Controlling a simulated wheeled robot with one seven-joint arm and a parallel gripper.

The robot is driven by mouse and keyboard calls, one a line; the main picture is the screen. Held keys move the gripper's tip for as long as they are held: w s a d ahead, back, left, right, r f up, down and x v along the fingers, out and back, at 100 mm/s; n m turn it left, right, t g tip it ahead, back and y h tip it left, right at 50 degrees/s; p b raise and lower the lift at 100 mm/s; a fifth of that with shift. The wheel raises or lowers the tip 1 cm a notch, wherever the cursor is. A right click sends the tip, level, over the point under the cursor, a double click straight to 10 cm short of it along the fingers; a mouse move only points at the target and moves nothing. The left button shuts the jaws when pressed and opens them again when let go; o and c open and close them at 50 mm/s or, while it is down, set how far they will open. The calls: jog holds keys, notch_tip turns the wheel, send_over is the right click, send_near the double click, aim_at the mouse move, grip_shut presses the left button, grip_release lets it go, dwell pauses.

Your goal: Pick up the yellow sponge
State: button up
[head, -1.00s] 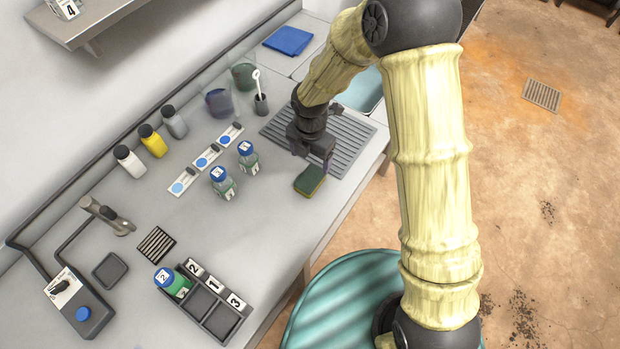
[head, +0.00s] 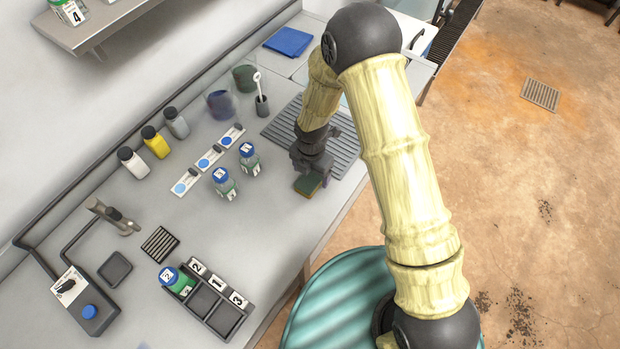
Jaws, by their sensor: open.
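The sponge (head: 308,186) lies on the grey counter, near its front edge and just off the lower corner of the ribbed drain mat. Its top looks dark green with a thin yellowish edge. My gripper (head: 313,172) points down at it, and its dark fingers cover the sponge's far part. The jaws are open. I cannot tell whether the fingers touch the sponge or stand just above it.
Two blue-capped bottles (head: 226,184) stand left of the sponge. The ribbed drain mat (head: 342,150) lies behind my gripper. A rack with numbered slots (head: 213,303) holds one bottle at the front. The counter between rack and sponge is clear.

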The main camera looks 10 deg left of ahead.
aim_at(311, 178)
jog(key=shift+f, duration=1.15)
jog(key=c, duration=1.1)
jog(key=shift+r, duration=0.1)
notch_tip(311, 178, up, 10)
jog(key=shift+f+b, duration=0.1)
jog(key=shift+b, duration=0.9)
